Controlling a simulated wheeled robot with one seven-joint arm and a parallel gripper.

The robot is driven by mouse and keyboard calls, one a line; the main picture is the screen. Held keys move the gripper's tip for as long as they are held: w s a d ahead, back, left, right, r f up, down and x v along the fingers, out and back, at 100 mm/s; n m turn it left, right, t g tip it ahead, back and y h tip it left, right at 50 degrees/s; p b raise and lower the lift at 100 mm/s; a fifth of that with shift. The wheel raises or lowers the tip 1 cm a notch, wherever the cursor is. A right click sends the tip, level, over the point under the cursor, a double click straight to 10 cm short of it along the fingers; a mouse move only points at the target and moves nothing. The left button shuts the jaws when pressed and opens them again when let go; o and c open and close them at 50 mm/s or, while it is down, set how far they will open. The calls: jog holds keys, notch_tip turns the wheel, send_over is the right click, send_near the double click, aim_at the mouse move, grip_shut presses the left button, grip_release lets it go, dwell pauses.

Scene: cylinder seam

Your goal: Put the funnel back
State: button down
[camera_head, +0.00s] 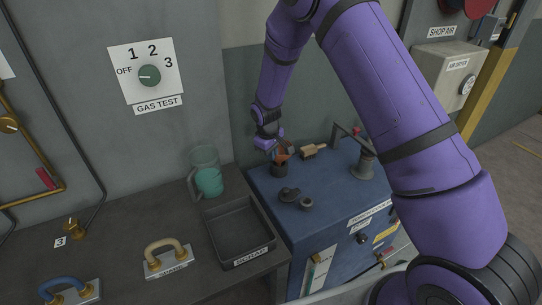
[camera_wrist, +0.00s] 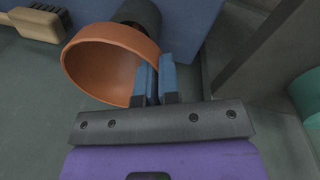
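The orange funnel (camera_wrist: 105,65) fills the upper left of the wrist view, its wide bowl tilted toward the camera. In the head view the funnel (camera_head: 282,157) shows small, just above a dark cylindrical holder (camera_head: 279,171) on the blue cabinet. The holder (camera_wrist: 138,12) also shows behind the bowl in the wrist view. I cannot tell whether the spout is inside it. My gripper (camera_wrist: 158,75) has its two blue fingers close together at the bowl's right rim, one inside and one outside, apparently pinching the wall. In the head view my gripper (camera_head: 272,145) is beside the funnel.
A wooden brush (camera_head: 313,151) lies behind the funnel on the blue cabinet (camera_head: 335,200). Small dark parts (camera_head: 289,195) sit in front, and a grey fitting (camera_head: 365,165) stands right. A black tray (camera_head: 240,232) and a green jug (camera_head: 207,178) are on the left bench.

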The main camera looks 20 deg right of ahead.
jog(key=shift+f, duration=0.45)
jog(key=shift+f, duration=0.4)
jog(key=c, duration=1.3)
grip_release()
